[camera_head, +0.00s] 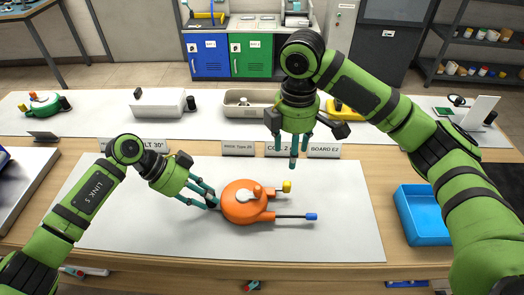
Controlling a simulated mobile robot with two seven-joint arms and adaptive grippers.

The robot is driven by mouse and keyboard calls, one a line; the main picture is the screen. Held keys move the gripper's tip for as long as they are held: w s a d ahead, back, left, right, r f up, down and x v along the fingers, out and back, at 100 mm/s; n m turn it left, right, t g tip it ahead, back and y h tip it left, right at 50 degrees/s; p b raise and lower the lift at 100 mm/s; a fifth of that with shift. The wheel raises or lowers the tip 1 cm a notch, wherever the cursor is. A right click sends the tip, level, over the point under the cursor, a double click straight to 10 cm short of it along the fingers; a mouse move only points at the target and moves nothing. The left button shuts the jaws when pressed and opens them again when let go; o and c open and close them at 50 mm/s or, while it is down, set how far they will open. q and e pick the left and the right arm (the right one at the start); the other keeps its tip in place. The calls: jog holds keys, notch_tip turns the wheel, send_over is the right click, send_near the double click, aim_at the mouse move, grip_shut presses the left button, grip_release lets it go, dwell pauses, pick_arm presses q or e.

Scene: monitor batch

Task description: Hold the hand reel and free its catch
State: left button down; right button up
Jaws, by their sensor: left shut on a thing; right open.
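The hand reel (240,206) is an orange round body lying on the light grey mat in the middle of the table. A silvery piece and a small orange knob are on its top. A yellow-tipped part (287,186) and a dark rod with a blue tip (310,217) stick out to its right. I cannot tell which part is the catch. My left gripper (212,199) is shut on the reel's left side, where its fingers hide the contact. My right gripper (292,152) is open and empty above and behind the reel, fingers pointing down.
A blue tray (425,215) stands at the right. A green reel-like thing (42,104), a white box (158,103) and a beige tray (249,103) stand along the back, behind label signs (238,148). The mat (330,235) is clear around the reel.

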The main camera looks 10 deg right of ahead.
pick_arm(q)
jog(key=c, duration=0.7)
grip_release()
jog(key=shift+c, duration=0.2)
jog(key=v, duration=1.2)
jog(key=shift+s, duration=0.1)
